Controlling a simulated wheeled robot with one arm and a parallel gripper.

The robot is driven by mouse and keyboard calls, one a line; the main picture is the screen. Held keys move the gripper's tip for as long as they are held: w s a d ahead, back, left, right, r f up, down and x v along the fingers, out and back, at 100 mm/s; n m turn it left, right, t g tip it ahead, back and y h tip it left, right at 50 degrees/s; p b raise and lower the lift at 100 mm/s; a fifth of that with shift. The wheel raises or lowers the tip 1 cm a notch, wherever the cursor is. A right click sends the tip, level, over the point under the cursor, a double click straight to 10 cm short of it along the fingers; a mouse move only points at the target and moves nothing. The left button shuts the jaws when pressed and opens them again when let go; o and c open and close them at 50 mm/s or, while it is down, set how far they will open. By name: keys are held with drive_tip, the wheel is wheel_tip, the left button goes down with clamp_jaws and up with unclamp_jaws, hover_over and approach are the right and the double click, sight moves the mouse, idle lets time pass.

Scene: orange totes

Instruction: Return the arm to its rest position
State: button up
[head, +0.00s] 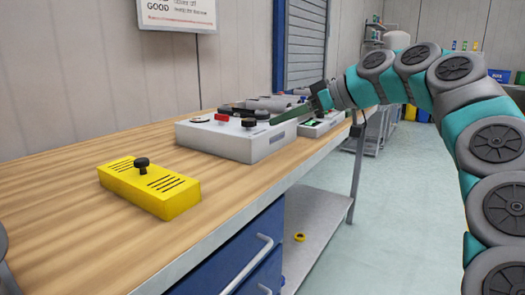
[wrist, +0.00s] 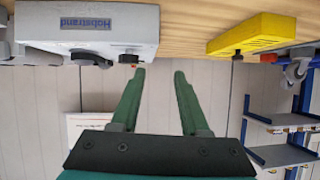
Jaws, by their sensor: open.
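My arm enters the head view from the right and arches over to the bench. My gripper (head: 287,114) is at its end, over the right side of a grey box (head: 243,143) with black knobs and a red part on top. In the wrist view, which looks upside down, the two green fingers of my gripper (wrist: 160,75) stand apart with nothing between them. The grey box (wrist: 60,22), marked "Hobstrand", shows beyond the fingers at upper left. I cannot tell whether the fingers touch anything.
A yellow box (head: 150,188) with a black knob sits nearer on the wooden bench (head: 60,180); it also shows in the wrist view (wrist: 250,32). More devices stand behind the grey box. A yellow ring (head: 299,237) lies on the lower shelf. The floor at right is open.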

drive_tip(key=s+a+f+m+g+h, duration=0.1)
drive_tip(key=s+a+f+g+h, duration=0.15)
drive_tip(key=s+f, duration=0.55)
drive_tip(key=s+a+f+m+g+h, duration=0.1)
drive_tip(key=s+a+f+m+h, duration=0.3)
drive_tip(key=s, duration=0.7)
drive_tip(key=s+d+f+m+g+h, duration=0.2)
drive_tip(key=s+d+f+m, duration=0.1)
drive_tip(key=s+d+f, duration=0.5)
drive_tip(key=s+d+f+m+g+h, duration=0.2)
drive_tip(key=s+d+f, duration=0.6)
drive_tip(key=s+f, duration=0.6)
wheel_tip(320, 180, down, 2)
drive_tip(key=shift+s+d+f+m+h, duration=0.15)
drive_tip(key=shift+s+m+h, duration=0.25)
drive_tip(key=shift+m, duration=0.4)
